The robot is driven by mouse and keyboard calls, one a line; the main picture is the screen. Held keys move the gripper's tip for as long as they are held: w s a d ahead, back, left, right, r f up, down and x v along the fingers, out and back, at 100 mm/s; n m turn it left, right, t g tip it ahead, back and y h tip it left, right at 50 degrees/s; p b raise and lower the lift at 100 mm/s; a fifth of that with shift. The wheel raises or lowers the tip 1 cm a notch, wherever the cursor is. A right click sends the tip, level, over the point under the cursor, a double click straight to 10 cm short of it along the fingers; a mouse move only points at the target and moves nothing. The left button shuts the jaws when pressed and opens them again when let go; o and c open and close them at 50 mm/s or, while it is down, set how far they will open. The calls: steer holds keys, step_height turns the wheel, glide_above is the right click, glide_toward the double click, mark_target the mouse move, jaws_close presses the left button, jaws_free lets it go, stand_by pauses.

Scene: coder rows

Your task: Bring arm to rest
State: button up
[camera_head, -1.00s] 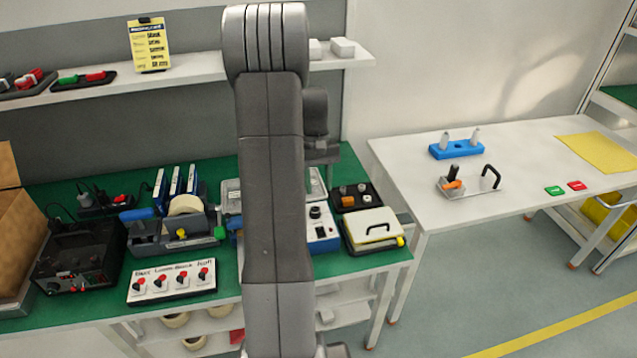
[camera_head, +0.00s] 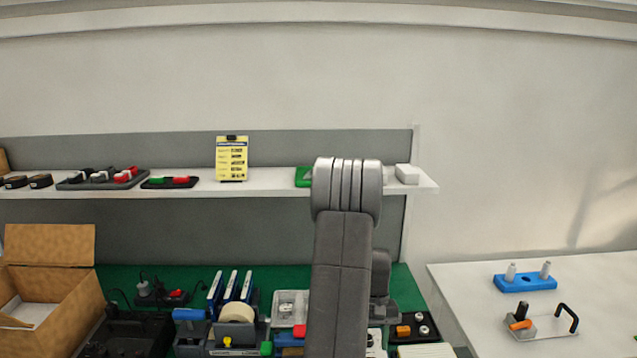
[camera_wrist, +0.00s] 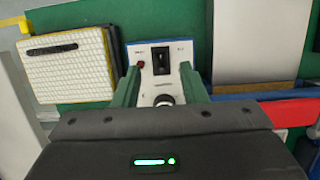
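My arm (camera_head: 340,270) stands upright in front of the bench in the head view. Its far end and my gripper are hidden there. In the wrist view my gripper (camera_wrist: 160,82) shows two fingers spread apart, with nothing held between them. Behind the gap is a white control box (camera_wrist: 161,62) with a black switch, a red button and a round knob. I cannot tell how far the fingertips are from it. A green light glows on the dark gripper body.
A case with a white ribbed lid (camera_wrist: 70,68) lies left of the fingers. A cardboard box (camera_head: 50,245), tape dispenser (camera_head: 236,332) and other items crowd the bench. A shelf (camera_head: 270,185) runs behind the arm. A white side table (camera_head: 455,285) holds a blue block (camera_head: 525,282).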

steer(key=x, duration=0.5)
steer(key=shift+s+f+p, duration=0.1)
steer(key=shift+f+p, duration=0.1)
steer(key=shift+p, duration=0.15)
steer(key=shift+r, duration=0.1)
